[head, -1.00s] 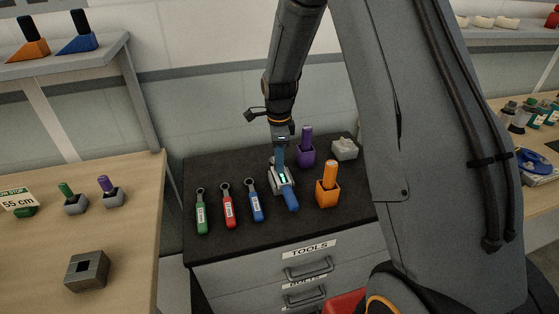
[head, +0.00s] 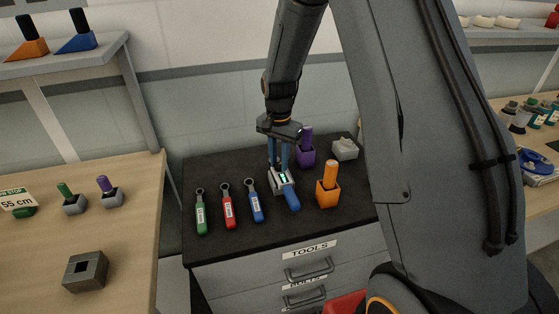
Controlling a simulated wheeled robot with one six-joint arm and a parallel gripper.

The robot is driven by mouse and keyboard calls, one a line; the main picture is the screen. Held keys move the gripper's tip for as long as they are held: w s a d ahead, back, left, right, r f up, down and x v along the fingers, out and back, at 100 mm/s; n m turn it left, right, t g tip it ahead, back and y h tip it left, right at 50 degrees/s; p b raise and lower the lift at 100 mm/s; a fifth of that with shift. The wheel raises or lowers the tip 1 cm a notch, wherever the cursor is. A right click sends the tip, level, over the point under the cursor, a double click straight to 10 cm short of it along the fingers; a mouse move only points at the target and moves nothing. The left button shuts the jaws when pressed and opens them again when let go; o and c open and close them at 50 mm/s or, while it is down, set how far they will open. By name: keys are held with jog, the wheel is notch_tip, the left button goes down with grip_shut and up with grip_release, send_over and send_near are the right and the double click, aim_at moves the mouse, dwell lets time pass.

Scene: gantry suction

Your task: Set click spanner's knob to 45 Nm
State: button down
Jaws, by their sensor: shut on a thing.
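The click spanner (head: 291,200) has a blue handle and lies in a grey holder (head: 273,186) on the dark top of the tool cabinet. A small lit display (head: 283,177) shows on it, too small to read. My gripper (head: 278,165) points down over the far end of the spanner, its two blue fingers on either side. It is shut on the spanner's knob, which is mostly hidden between the fingertips. The knob's setting cannot be read.
Green (head: 201,212), red (head: 227,206) and blue (head: 254,201) spanners lie left of the holder. A purple block with a handle (head: 306,154) stands close behind my gripper, an orange one (head: 327,193) to the right. A grey block (head: 344,149) sits at the back right.

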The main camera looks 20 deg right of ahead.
aim_at(279, 165)
jog(key=n, duration=0.5)
jog(key=shift+n, duration=0.3)
jog(key=n, duration=0.5)
jog(key=shift+n, duration=0.3)
jog(key=c, duration=1.5)
grip_release()
jog(key=shift+r+b, duration=1.2)
jog(key=shift+r, duration=2.75)
jog(key=s+m, duration=0.1)
jog(key=s, duration=1)
jog(key=s+m+t, duration=0.1)
jog(key=s, duration=1.1)
jog(key=shift+f, duration=0.15)
